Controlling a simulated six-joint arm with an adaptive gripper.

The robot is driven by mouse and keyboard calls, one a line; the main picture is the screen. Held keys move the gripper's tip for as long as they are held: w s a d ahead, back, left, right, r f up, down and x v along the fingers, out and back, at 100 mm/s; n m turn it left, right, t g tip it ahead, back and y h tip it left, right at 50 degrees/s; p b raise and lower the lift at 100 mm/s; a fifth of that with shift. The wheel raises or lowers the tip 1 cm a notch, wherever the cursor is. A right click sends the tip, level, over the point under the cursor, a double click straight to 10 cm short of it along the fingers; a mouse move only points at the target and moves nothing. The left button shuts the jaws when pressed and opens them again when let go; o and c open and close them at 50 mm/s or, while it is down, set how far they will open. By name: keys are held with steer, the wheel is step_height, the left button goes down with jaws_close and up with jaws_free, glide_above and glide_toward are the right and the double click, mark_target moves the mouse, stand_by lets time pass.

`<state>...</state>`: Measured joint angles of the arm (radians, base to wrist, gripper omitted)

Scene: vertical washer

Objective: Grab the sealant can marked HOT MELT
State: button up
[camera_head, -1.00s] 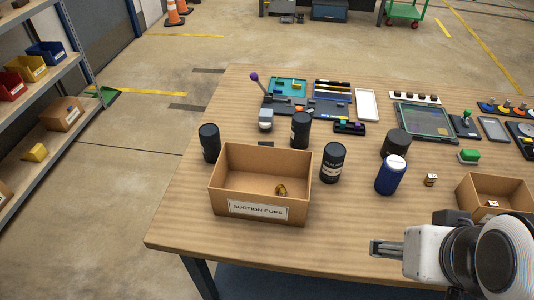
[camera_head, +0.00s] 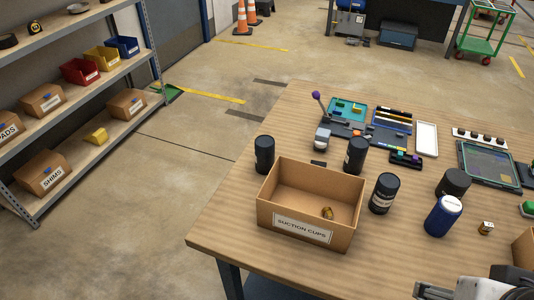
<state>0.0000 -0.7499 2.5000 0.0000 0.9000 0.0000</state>
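Several dark cans stand upright on the wooden table (camera_head: 225,232). One black can (camera_head: 264,155) is left of the cardboard box, one (camera_head: 355,155) is behind it, and one (camera_head: 384,193) with a pale label is at its right. A wider dark can (camera_head: 453,183) stands further right, behind a blue can (camera_head: 443,216) with a white top. No HOT MELT marking can be read on any of them. My gripper (camera_head: 432,291) is at the bottom right, partly cut off, low in the picture and apart from all the cans. Its finger opening cannot be made out.
Trays and tools fill the table's back, with a purple-knobbed lever (camera_head: 316,95). A second box (camera_head: 524,250) is at the right edge. Shelves (camera_head: 122,105) stand left, off the table.

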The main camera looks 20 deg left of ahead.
mark_target(267, 144)
steer(key=shift+o, duration=0.6)
steer(key=w+a+n+t+y, duration=0.1)
steer(key=w+a, duration=0.4)
steer(key=w, duration=0.4)
steer(key=w+a+n+t+y, duration=0.1)
steer(key=w+a+n+t, duration=0.1)
steer(key=w+a, duration=0.5)
steer(key=w+a+n+t+y, duration=0.1)
steer(key=w+a, duration=0.2)
steer(key=w, duration=0.9)
steer(key=w+a+f+n+y, duration=0.1)
steer(key=a+f, duration=0.3)
steer(key=a, duration=0.5)
steer(key=w+a+f+n+y, duration=0.2)
steer(key=w+a+f+y, duration=0.1)
steer(key=a, duration=0.5)
steer(key=w+a+f+n+y, duration=0.1)
steer(key=a+f+n+y, duration=0.1)
steer(key=a+f, duration=0.3)
steer(key=shift+w+a+f+y, duration=0.1)
steer(key=shift+w+a, duration=0.05)
steer(key=shift+a, duration=0.6)
steer(key=shift+w+a+f+y, duration=0.1)
steer(key=shift+a, duration=0.7)
steer(key=shift+w+a+f+y, duration=0.1)
steer(key=shift+w+a, duration=0.05)
steer(key=shift+a, duration=0.6)
steer(key=shift+x, duration=2.5)
